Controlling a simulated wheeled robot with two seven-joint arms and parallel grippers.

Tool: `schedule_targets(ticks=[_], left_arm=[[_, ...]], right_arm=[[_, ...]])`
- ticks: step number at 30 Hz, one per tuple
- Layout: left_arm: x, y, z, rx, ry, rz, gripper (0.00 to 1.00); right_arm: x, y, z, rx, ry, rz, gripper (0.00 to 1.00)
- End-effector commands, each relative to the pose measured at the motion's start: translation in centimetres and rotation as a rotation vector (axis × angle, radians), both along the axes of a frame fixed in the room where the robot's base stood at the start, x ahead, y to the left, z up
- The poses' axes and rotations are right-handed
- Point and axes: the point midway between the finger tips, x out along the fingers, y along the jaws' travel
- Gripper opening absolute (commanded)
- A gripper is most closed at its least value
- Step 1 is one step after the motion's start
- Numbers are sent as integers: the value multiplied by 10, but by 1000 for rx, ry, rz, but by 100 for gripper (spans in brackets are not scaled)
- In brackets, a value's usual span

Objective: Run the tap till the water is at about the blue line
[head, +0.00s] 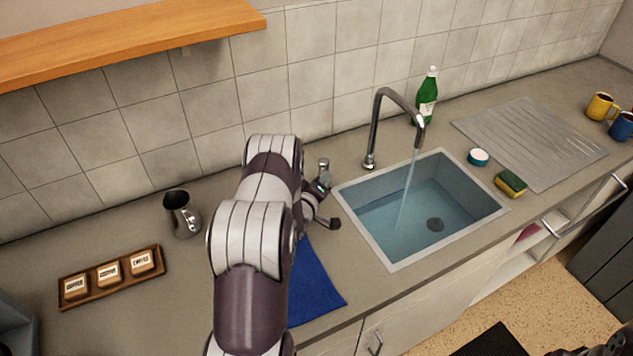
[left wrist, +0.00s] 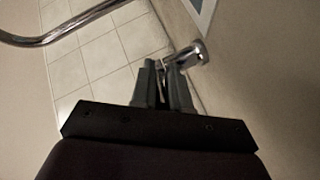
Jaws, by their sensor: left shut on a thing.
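The chrome tap (head: 390,120) arches over the sink (head: 360,222), and a stream of water (head: 406,190) runs from its spout. Blue-tinted water (head: 400,222) covers the sink floor and the dark drain. I cannot make out a separate blue line on the walls. My left gripper (head: 322,188) is left of the sink, shut on the tap lever (head: 324,168), a short chrome handle. The lever also shows between the fingers in the left wrist view (left wrist: 190,54). A dark part at the lower right corner of the head view may be my right gripper; its jaws are unclear.
A green bottle (head: 427,97) stands behind the sink. A white-topped round tub (head: 478,157) and a sponge (head: 511,183) lie at its right, by the ridged drainer (head: 530,140). A blue cloth (head: 315,285), metal jug (head: 182,214) and tray of labelled blocks (head: 112,277) are left.

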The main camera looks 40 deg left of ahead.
Motion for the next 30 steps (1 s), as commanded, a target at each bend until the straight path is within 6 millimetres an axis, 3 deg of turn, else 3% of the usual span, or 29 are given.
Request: schedule_targets(ticks=[15, 30], left_arm=[[23, -23, -4, -2, -2, 423, 0], [32, -27, 0, -2, -2, 592, 0]], right_arm=[[0, 0, -46, 0, 0, 0, 38], [0, 0, -63, 0, 0, 0, 38]])
